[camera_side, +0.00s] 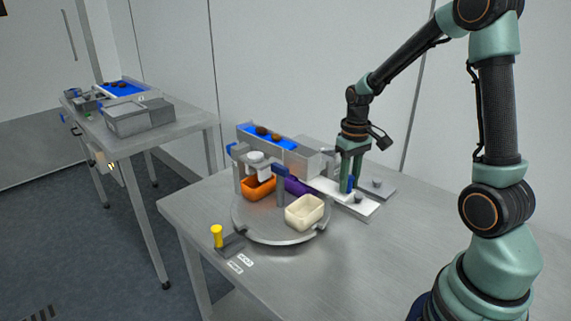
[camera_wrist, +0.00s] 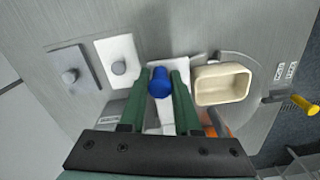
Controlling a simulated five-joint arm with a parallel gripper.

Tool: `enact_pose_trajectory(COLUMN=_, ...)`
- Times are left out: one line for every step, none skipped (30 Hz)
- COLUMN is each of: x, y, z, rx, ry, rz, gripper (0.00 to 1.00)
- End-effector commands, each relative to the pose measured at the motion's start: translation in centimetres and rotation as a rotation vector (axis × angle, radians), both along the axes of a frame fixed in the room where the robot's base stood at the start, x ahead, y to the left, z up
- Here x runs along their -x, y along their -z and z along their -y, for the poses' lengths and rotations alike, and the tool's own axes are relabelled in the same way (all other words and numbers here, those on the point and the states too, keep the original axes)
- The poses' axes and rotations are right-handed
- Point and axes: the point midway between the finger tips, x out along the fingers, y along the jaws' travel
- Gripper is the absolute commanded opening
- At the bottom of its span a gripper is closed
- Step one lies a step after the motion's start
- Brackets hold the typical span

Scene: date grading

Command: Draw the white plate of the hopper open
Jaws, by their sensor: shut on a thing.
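The white plate (camera_side: 322,186) sticks out to the right from under the grey hopper box (camera_side: 303,158) in the side view. A blue knob (camera_wrist: 160,83) stands on the plate, which also shows in the wrist view (camera_wrist: 173,66). My gripper (camera_side: 350,184) is lowered over the plate with its green fingers on either side of the blue knob. In the wrist view my gripper (camera_wrist: 161,77) is shut on that knob. The plate's inner end and the hopper's opening are hidden.
A white pad with a grey knob (camera_wrist: 119,67) and a grey pad with a knob (camera_wrist: 71,76) lie beside the plate. A turntable (camera_side: 270,231) carries orange, purple and cream bins (camera_side: 305,212). A yellow-handled lever (camera_side: 217,236) stands at its front.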

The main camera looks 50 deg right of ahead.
Motion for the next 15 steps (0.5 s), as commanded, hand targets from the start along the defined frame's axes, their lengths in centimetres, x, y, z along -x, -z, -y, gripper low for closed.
enact_pose_trajectory(x=0.8, y=-0.3, z=0.1, rx=0.003, ry=0.003, rz=0.007, gripper=0.00)
enact_pose_trajectory(x=1.2, y=-0.3, z=0.1, rx=0.003, ry=0.002, rz=0.008, gripper=0.00)
enact_pose_trajectory(x=1.8, y=-0.3, z=0.1, rx=0.005, ry=0.001, rz=0.009, gripper=0.00)
enact_pose_trajectory(x=2.1, y=-0.3, z=0.1, rx=0.004, ry=0.001, rz=0.008, gripper=0.00)
enact_pose_trajectory(x=2.4, y=-0.3, z=0.1, rx=0.005, ry=0.001, rz=0.009, gripper=0.00)
enact_pose_trajectory(x=2.8, y=-0.3, z=0.1, rx=0.005, ry=0.002, rz=0.009, gripper=0.00)
enact_pose_trajectory(x=3.0, y=-0.3, z=0.1, rx=0.004, ry=0.002, rz=0.008, gripper=0.00)
enact_pose_trajectory(x=3.1, y=-0.3, z=0.1, rx=0.004, ry=0.001, rz=0.008, gripper=0.00)
enact_pose_trajectory(x=3.2, y=-0.3, z=0.1, rx=0.005, ry=0.001, rz=0.009, gripper=0.00)
enact_pose_trajectory(x=3.3, y=-0.3, z=0.1, rx=0.004, ry=0.001, rz=0.008, gripper=0.00)
enact_pose_trajectory(x=3.3, y=-0.3, z=0.1, rx=0.003, ry=0.001, rz=0.008, gripper=0.00)
enact_pose_trajectory(x=3.4, y=-0.2, z=0.1, rx=0.003, ry=0.001, rz=0.007, gripper=0.00)
enact_pose_trajectory(x=3.4, y=-0.2, z=0.1, rx=0.003, ry=0.002, rz=0.007, gripper=0.00)
enact_pose_trajectory(x=3.4, y=-0.2, z=0.1, rx=0.003, ry=0.002, rz=0.006, gripper=0.00)
enact_pose_trajectory(x=3.4, y=-0.2, z=0.1, rx=0.002, ry=0.002, rz=0.005, gripper=0.00)
